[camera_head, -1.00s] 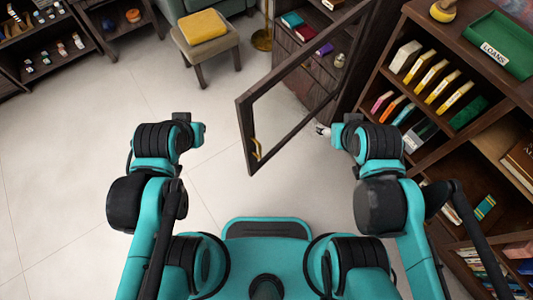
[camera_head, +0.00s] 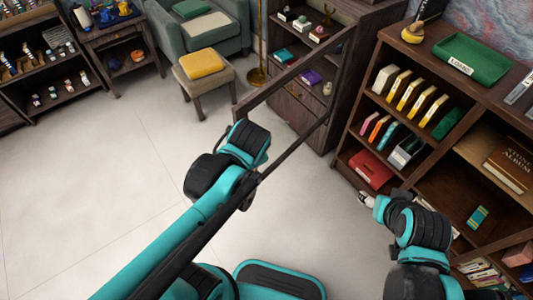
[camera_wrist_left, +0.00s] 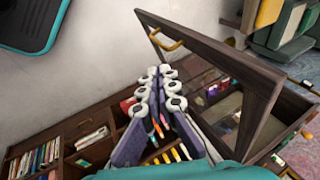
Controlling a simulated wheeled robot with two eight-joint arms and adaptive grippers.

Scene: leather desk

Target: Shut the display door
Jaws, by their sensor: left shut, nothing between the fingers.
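The display door (camera_head: 290,75), a dark wooden frame with a see-through pane, stands open from the display cabinet (camera_head: 372,45). It also shows in the left wrist view (camera_wrist_left: 222,50), with its brass handle (camera_wrist_left: 168,44) near the free edge. My left gripper (camera_wrist_left: 160,98) is shut and empty, beside the door in that view, with the handle beyond its tips. I cannot tell if it touches the frame. In the head view my left wrist overlaps the door's free end and hides the handle and fingers. My right gripper (camera_head: 366,199) is small and partly hidden near the bookshelf.
A bookshelf (camera_head: 357,125) with books and a green tray (camera_head: 475,58) stands at right, close to my right arm. A stool (camera_head: 208,85) with a yellow cushion (camera_head: 202,64) and an armchair (camera_head: 228,35) are at the back. The pale floor (camera_head: 100,150) at left is clear.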

